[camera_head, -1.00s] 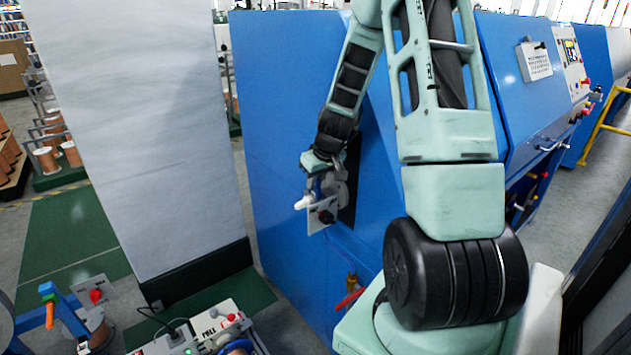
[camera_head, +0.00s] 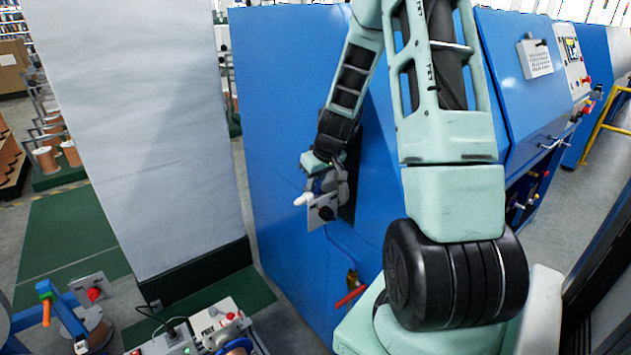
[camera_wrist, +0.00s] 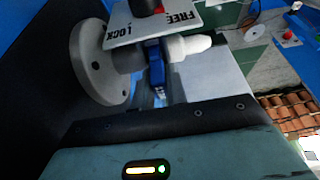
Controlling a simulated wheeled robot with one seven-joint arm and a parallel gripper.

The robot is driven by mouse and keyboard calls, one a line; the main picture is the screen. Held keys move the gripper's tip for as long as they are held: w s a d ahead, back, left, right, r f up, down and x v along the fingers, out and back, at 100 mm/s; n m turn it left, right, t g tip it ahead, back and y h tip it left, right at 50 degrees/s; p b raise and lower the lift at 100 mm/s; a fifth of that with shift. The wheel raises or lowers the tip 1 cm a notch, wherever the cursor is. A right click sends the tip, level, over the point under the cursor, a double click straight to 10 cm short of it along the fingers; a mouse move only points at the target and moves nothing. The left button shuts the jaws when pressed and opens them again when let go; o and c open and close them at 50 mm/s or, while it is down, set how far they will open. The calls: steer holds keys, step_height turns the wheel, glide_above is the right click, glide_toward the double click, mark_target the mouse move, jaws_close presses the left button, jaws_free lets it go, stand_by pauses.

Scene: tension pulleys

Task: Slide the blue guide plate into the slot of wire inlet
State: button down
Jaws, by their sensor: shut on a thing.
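The blue guide plate (camera_wrist: 157,70) shows as a narrow blue piece in the wrist view, just beyond my gripper (camera_wrist: 158,92). My gripper is shut on it; the fingertips are hard to make out. The wire inlet is a pale grey fitting with a round flange (camera_wrist: 97,65), a white nozzle (camera_wrist: 190,45) and a plate marked FREE and LOCK (camera_wrist: 165,18). The blue piece is close against the inlet; its slot is hidden, so I cannot tell how far in it is. In the head view my gripper (camera_head: 318,180) is at the inlet plate (camera_head: 321,211), beside the white nozzle (camera_head: 303,200).
The inlet stands at a dark opening in the blue machine's side (camera_head: 285,150). A tall grey panel (camera_head: 150,130) is to the left. A red-handled valve (camera_head: 350,296) is below the inlet. Control boxes (camera_head: 215,325) stand at the lower front.

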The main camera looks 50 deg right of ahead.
steer(key=shift+f+b, duration=0.3)
steer(key=c, duration=1.3)
jaws_free()
steer(key=shift+s+a, duration=0.1)
steer(key=shift+c, duration=0.2)
steer(key=shift+s, duration=0.1)
steer(key=shift+d+r, duration=0.2)
steer(key=shift+r, duration=0.1)
steer(key=b+v, duration=0.1)
steer(key=v, duration=1.6)
steer(key=shift+a+r, duration=0.15)
steer(key=shift+a, duration=0.15)
